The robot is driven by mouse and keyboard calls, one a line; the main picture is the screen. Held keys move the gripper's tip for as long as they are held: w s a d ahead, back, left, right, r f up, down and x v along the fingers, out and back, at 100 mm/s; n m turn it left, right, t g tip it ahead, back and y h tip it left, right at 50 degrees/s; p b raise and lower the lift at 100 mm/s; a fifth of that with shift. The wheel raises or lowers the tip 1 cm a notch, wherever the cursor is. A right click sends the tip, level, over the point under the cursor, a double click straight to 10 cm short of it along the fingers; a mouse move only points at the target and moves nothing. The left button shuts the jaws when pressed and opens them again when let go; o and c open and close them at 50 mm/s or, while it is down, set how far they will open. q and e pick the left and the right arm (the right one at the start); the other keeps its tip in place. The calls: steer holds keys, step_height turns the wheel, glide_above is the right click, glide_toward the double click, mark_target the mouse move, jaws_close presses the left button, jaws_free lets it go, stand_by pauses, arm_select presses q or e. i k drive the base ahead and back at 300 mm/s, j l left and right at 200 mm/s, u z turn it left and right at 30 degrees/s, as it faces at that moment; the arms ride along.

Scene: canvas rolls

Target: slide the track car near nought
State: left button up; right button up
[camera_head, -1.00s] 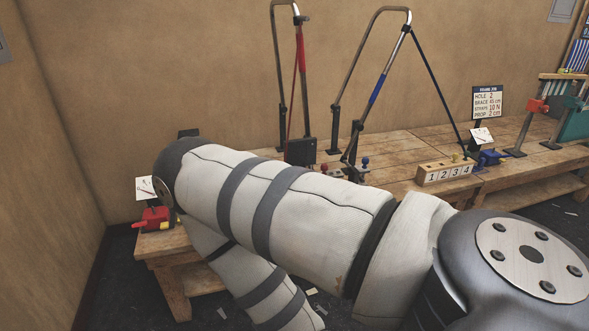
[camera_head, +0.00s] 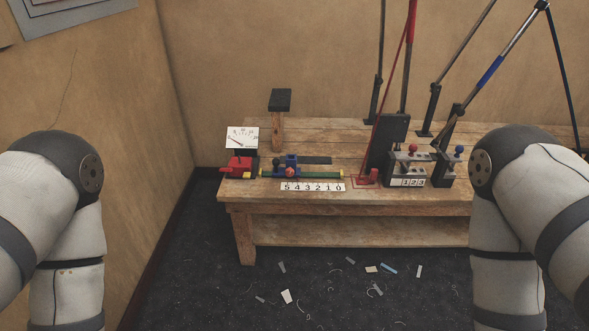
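A white number strip (camera_head: 312,187) reading 5 4 3 2 1 0 from left to right lies in front of the rail. The nought is at its right end. The car stands left of the strip's middle, above about the 5 and 4. Both my arms show at the left and right edges, bent downward. Neither gripper is in view, and neither arm touches the car or rail.
The wooden bench (camera_head: 340,208) stands against the wall. A red vice (camera_head: 238,168) and a dial card (camera_head: 243,138) are left of the rail. A black-topped post (camera_head: 279,100) stands behind it. A numbered lever block (camera_head: 407,182) and tall tube frames are to the right. Scraps litter the floor.

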mark_target(291, 160)
steer(key=i+j+z, duration=0.3)
steer(key=i, duration=0.15)
steer(key=i+j+z, duration=0.35)
steer(key=i+j, duration=0.05)
steer(key=i, duration=0.05)
